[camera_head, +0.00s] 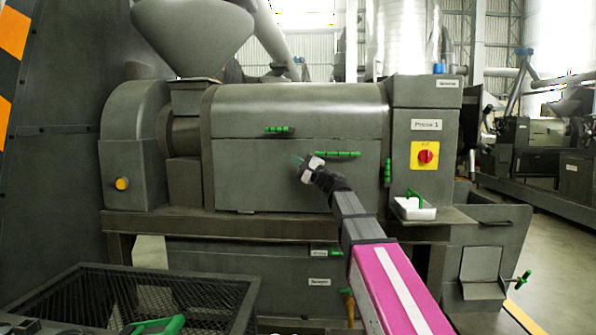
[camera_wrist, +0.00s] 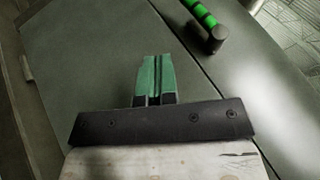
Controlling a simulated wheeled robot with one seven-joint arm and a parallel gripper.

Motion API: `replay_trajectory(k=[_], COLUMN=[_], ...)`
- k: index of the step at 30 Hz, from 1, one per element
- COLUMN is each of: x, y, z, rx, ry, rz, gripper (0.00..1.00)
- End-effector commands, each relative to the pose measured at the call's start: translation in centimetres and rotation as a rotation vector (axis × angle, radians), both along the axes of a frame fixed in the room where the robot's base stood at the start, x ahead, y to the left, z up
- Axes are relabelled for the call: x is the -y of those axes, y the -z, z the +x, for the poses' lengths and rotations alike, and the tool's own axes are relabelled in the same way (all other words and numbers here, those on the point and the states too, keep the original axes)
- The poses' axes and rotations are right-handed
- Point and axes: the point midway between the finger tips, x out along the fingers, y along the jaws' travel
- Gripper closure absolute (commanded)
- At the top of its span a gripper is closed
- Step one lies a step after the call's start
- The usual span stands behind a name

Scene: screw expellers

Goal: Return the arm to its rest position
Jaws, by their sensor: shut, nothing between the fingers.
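My arm reaches up from the lower right in the head view, with a magenta link with a white stripe and darker links beyond. My gripper (camera_head: 297,160) is in front of the grey panel of the screw press (camera_head: 265,180), below and left of a green horizontal handle (camera_head: 338,154). In the wrist view the green fingers of my gripper (camera_wrist: 155,75) lie together, shut and empty. The press panel (camera_wrist: 90,40) lies behind them, and the handle (camera_wrist: 205,20) shows at the upper right. Whether the fingertips touch the panel I cannot tell.
A shelf at right holds a white box with a green handle (camera_head: 414,208). A yellow plate with a red switch (camera_head: 425,156) is above it. A black mesh basket (camera_head: 215,290) stands at the lower left. Open floor (camera_head: 555,260) lies at the right.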

Motion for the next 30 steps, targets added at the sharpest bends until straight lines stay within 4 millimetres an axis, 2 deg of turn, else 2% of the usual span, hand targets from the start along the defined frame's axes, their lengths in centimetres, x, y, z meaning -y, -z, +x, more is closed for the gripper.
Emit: replay_trajectory(k=[2, 5, 11, 15, 17, 18, 24, 30], x=[0.0, 0.1, 1.0, 2.6, 3.5, 4.2, 8.6, 14.4], y=[1.5, 5.1, 16.6, 25.4, 29.1, 31.5, 42.7, 52.3], z=[-0.1, -0.5, -2.0, -3.9, -5.0, -5.8, -10.8, -17.4], rx=[-0.003, -0.005, -0.029, -0.057, -0.073, -0.084, -0.151, -0.235], ry=[0.006, 0.017, 0.026, 0.010, -0.006, -0.018, -0.107, -0.245], rz=[-0.038, -0.135, -0.454, -0.701, -0.808, -0.877, -1.227, -1.574], gripper=[1.00, 1.00, 1.00, 1.00, 1.00, 1.00, 1.00, 1.00])
